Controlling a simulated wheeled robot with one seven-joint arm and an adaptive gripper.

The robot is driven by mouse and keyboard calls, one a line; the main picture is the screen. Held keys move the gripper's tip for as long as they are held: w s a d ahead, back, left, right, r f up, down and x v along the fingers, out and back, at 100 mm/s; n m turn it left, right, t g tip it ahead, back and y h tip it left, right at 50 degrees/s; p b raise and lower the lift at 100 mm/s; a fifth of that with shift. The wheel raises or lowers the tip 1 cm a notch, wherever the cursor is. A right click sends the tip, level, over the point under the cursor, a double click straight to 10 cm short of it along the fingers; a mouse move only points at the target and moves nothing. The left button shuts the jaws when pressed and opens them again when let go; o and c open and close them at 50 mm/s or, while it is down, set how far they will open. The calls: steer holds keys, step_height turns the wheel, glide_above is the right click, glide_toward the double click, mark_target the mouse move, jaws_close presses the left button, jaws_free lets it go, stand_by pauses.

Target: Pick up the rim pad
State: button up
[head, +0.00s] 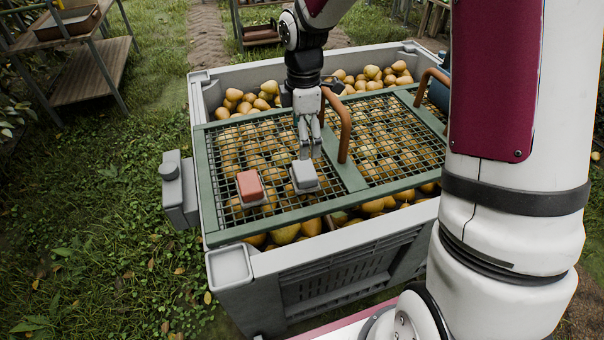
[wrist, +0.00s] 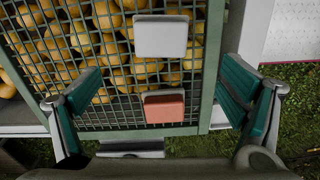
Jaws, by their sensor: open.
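A red-topped block (head: 250,188) and a grey block (head: 304,176) sit side by side on the wire mesh lid, near its front left. I cannot tell for sure which, if either, is the rim pad. My gripper (head: 309,150) points down above the mesh, just behind the grey block in the head view. In the wrist view my gripper (wrist: 160,85) is open and empty, with its teal-padded fingers spread wide on either side. The pale grey block (wrist: 161,37) and the red block (wrist: 163,109) lie in the span between them, below the fingers.
The green-framed mesh lid (head: 228,234) covers a grey crate (head: 345,240) full of pears. A brown arched handle (head: 345,128) rises close to my gripper's right. A dark grey box (head: 177,190) with a knob stands at the crate's left side. Grass surrounds the crate.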

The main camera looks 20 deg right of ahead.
mark_target(305, 169)
step_height(305, 169, down, 6)
steer(key=shift+f+b, duration=0.1)
steer(key=shift+b, duration=0.7)
steer(key=shift+s+d+f+b, duration=0.15)
steer(key=shift+f+b, duration=1.05)
steer(key=shift+f, duration=1.45)
steer(key=shift+c, duration=0.2)
steer(key=c, duration=1.2)
